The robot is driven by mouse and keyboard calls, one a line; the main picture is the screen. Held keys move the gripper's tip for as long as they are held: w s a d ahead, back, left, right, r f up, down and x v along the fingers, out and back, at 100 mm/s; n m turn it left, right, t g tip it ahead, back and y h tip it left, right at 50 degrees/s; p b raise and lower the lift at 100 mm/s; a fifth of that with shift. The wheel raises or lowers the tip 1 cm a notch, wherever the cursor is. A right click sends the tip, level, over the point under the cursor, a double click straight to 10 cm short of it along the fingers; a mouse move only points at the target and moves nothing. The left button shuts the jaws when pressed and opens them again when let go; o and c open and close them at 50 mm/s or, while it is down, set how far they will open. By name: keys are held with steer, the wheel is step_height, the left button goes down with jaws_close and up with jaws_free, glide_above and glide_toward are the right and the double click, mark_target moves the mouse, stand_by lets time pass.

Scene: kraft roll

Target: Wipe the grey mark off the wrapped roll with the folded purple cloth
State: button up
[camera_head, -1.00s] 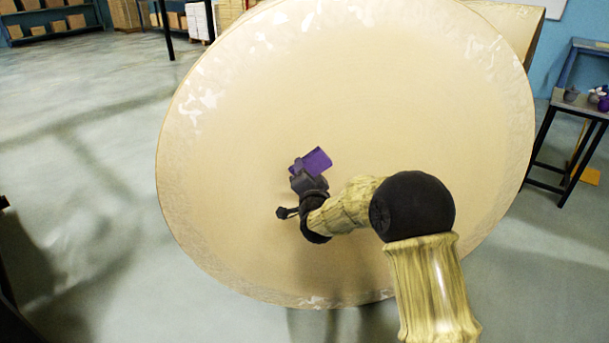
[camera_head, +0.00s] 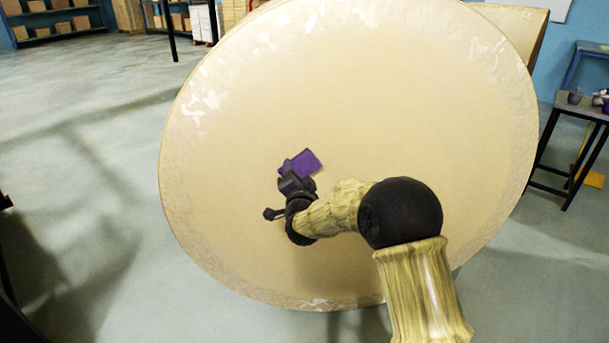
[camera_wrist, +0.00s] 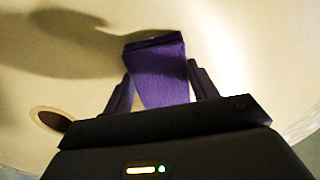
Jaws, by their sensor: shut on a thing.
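The wrapped roll (camera_head: 400,110) stands with its big round tan face toward me and fills the middle of the head view. The folded purple cloth (camera_head: 305,162) is in front of this face, left of and below its middle. My gripper (camera_head: 294,170) is shut on the cloth, which also shows between the two fingers in the wrist view (camera_wrist: 160,78). The cloth's far end points at the roll face; I cannot tell whether it touches. I cannot make out the grey mark in either view; my arm hides part of the face.
A dark-framed table (camera_head: 585,105) with small items stands at the right. Shelves with boxes (camera_head: 60,20) are at the back left. The floor on the left is open.

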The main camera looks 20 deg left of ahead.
steer(key=shift+s+a, duration=0.1)
steer(key=shift+s, duration=0.05)
steer(key=shift+b+v, duration=1.25)
steer(key=shift+v, duration=1.7)
steer(key=b+v, duration=0.1)
steer(key=v, duration=0.2)
steer(key=shift+a, duration=0.1)
